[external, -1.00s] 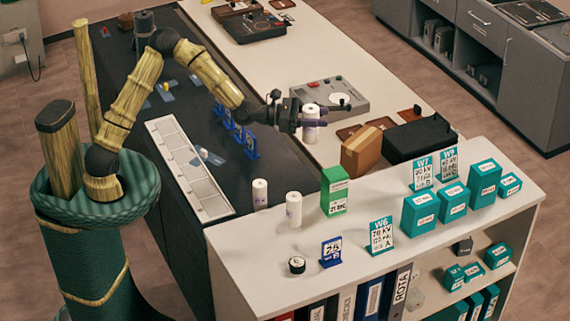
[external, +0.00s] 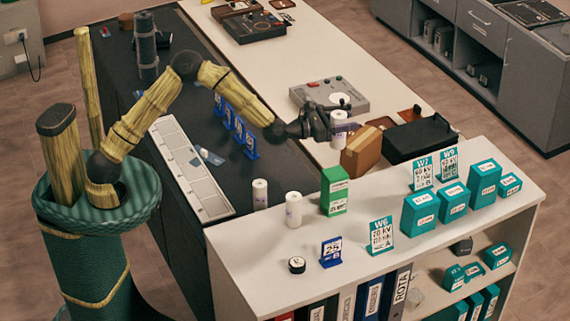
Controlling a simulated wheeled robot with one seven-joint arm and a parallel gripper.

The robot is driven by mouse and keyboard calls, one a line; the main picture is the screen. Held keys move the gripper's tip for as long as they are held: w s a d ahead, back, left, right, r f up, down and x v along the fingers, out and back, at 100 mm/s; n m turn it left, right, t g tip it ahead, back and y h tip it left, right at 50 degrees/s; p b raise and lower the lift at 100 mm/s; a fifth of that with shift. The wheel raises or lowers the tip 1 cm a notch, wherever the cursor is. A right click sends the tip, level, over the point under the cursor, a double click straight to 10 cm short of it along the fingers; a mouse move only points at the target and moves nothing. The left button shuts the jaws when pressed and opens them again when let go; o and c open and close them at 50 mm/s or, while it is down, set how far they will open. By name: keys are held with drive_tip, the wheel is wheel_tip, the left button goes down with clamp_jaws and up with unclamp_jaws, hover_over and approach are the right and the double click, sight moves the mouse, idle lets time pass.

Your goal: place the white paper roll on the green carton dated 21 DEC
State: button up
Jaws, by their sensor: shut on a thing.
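My gripper (external: 338,131) is shut on a white paper roll (external: 339,118) and holds it upright in the air. It is above and behind the green carton (external: 335,198), near the brown box. The green carton stands upright on the white shelf top; its label is too small to read surely. Two other white rolls stand to the left of the carton: one at the shelf's edge (external: 293,209) and one further left (external: 260,194).
A brown box (external: 361,152) and a black case (external: 420,139) lie behind the shelf top (external: 400,262). A blue 25 sign (external: 331,252), a W6 sign (external: 381,235) and a small black round item (external: 297,265) stand in front. Several teal boxes (external: 453,200) stand to the right.

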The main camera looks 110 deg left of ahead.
sight(344, 138)
drive_tip(key=shift+f+p, duration=0.85)
drive_tip(key=shift+f, duration=2.25)
drive_tip(key=shift+w+d+f+p, duration=0.1)
drive_tip(key=shift+f+p, duration=0.5)
drive_tip(key=shift+f, duration=1.35)
drive_tip(key=shift+r, duration=0.1)
drive_tip(key=shift+f+b, duration=0.2)
drive_tip(key=shift+b, duration=0.1)
drive_tip(key=o, duration=1)
